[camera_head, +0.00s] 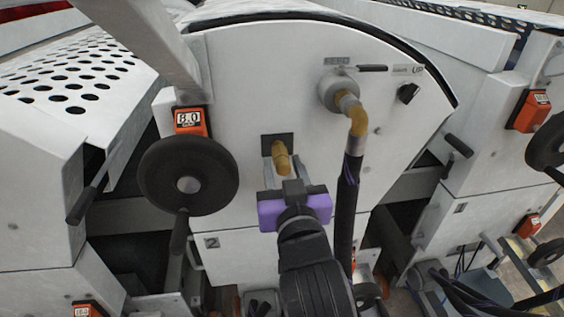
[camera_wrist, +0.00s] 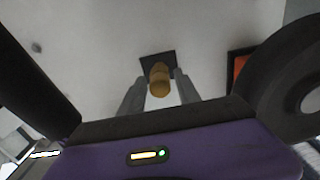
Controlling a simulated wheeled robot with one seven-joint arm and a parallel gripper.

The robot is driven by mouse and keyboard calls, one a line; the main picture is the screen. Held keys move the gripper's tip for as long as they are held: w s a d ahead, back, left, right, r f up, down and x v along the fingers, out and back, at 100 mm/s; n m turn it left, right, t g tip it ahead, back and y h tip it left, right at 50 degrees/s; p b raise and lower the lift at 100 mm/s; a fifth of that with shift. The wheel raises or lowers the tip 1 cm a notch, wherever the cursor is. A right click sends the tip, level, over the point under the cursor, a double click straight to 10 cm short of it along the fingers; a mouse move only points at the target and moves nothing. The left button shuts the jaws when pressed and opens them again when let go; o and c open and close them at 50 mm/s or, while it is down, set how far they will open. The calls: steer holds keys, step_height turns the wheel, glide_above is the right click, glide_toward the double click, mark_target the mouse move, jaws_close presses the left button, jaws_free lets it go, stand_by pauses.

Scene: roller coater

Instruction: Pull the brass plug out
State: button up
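The brass plug (camera_head: 281,156) sticks out of a dark square plate (camera_head: 270,142) on the white machine panel, below and left of the hose fitting. In the wrist view, the plug (camera_wrist: 159,80) is near the picture's middle with its rounded end toward me. My gripper (camera_head: 282,163) has a purple and black body and two grey fingers. The fingers reach toward the panel, one on each side of the plug. In the wrist view, my gripper (camera_wrist: 160,77) is open, with a narrow gap between each finger and the plug. I cannot tell exactly how far the tips reach along it.
A black handwheel (camera_head: 188,175) with an orange counter (camera_head: 190,121) stands left of the plug. A brass elbow (camera_head: 353,112) with a black hose (camera_head: 346,205) hangs close on the right. A black knob (camera_head: 408,93) is farther right. The panel above the plug is clear.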

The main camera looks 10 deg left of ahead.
mark_target(284, 171)
jaws_close()
stand_by(1.0)
steer(key=shift+s, duration=0.1)
steer(key=shift+p+v, duration=0.35)
steer(key=shift+v, duration=2.55)
steer(key=shift+s, duration=0.15)
steer(key=v, duration=0.2)
steer(key=shift+s+d, duration=0.15)
steer(key=shift+s, duration=0.2)
steer(key=shift+r, duration=0.1)
